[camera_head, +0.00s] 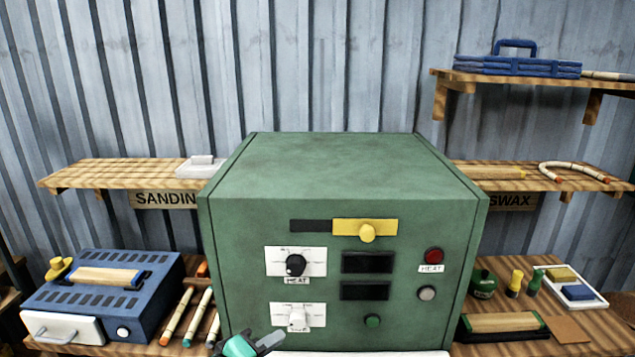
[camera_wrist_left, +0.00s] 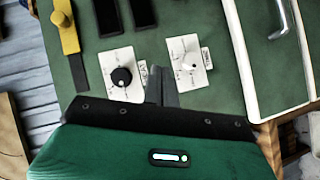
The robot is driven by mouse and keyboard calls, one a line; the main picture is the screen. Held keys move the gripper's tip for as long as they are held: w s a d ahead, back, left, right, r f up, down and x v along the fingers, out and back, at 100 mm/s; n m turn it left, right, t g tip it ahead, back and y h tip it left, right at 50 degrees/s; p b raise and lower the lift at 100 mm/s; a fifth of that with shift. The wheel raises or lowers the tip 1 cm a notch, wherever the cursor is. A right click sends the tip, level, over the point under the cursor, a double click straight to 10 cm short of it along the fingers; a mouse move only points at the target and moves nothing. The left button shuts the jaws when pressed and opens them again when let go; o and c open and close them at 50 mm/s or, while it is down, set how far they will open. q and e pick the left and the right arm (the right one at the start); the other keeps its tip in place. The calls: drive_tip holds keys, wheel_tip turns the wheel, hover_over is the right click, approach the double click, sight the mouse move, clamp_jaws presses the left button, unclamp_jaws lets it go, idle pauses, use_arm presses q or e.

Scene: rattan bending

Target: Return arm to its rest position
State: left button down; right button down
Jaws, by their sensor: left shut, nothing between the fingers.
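My left gripper (camera_head: 268,341) shows at the bottom of the head view, low in front of the green machine (camera_head: 340,166). Its dark fingers are together with nothing between them. In the left wrist view the closed fingers (camera_wrist_left: 154,84) point at the machine's front panel, between a black heat knob (camera_wrist_left: 122,77) and a white knob (camera_wrist_left: 190,62). I cannot tell whether the fingertips touch the panel. In the head view the gripper is just below the lower white knob (camera_head: 297,318). My right gripper is not in either view.
A blue box (camera_head: 160,285) and several coloured-tip sticks (camera_head: 197,318) are left of the machine. Wooden shelves (camera_head: 110,172) line the corrugated wall.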

use_arm(q)
drive_tip(key=s+a+f+m+g+y, duration=0.45)
drive_tip(key=s+a+f, duration=0.25)
drive_tip(key=s+f, duration=0.45)
drive_tip(key=s+a+f+m+g+y, duration=0.45)
drive_tip(key=s+a+f, duration=0.35)
drive_tip(key=s, duration=0.6)
wheel_tip(320, 180, down, 34)
drive_tip(key=d+g+b, duration=0.1)
drive_tip(key=s+a+f+g+b, duration=0.1)
drive_tip(key=s+a+f, duration=0.2)
drive_tip(key=s+f, duration=1.6)
drive_tip(key=shift+s+f+m+b, duration=0.3)
drive_tip(key=shift+s+f+m, duration=0.1)
drive_tip(key=shift+f, duration=0.4)
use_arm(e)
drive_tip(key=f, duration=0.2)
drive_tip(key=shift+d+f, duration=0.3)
